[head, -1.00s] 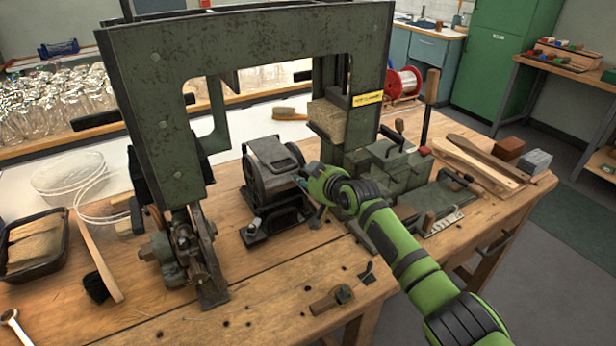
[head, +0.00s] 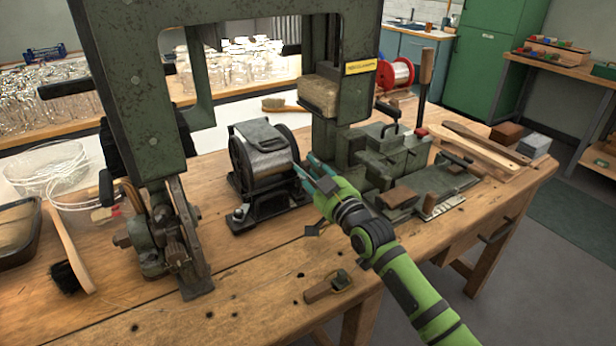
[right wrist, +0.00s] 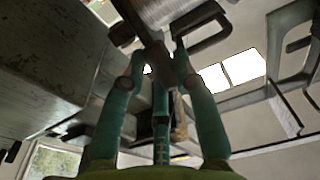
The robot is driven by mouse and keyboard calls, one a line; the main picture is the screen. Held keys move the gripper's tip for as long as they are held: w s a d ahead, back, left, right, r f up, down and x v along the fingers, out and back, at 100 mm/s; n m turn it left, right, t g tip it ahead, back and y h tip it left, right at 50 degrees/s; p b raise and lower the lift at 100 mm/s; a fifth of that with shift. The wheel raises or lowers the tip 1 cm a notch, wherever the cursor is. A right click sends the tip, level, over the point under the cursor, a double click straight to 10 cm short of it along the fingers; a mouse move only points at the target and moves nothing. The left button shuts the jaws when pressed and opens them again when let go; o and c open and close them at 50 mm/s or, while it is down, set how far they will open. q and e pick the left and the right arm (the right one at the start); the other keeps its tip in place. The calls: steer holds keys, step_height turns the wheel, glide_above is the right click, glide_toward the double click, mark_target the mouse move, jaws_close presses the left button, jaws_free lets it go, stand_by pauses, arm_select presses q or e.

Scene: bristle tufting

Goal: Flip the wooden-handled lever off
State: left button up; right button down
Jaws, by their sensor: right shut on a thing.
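My right gripper (head: 308,172) is just right of the dark drum unit (head: 262,160), its teal fingers pointing up and left. In the right wrist view the fingers (right wrist: 160,75) close around a dark brown bar (right wrist: 140,28). The bar looks like a wooden handle, but I cannot tell which lever it belongs to. In the head view the fingers hide what they hold. A tall upright lever with a wooden grip (head: 426,68) stands at the right of the green machine, apart from my gripper. My left gripper is not in view.
The green press frame (head: 130,100) rises at the left and centre. A machine block (head: 395,150) stands right of my gripper. A small wooden-handled tool (head: 328,288) lies near the bench's front edge. The front of the wooden bench (head: 255,300) is mostly clear.

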steer(key=c, duration=0.9)
jaws_free()
steer(key=shift+c, duration=0.2)
steer(key=shift+s+d+f, duration=0.15)
steer(key=shift+s+d, duration=0.25)
steer(key=shift+s, duration=0.1)
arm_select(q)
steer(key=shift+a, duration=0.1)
arm_select(e)
steer(key=v, duration=0.6)
steer(key=shift+s, duration=0.15)
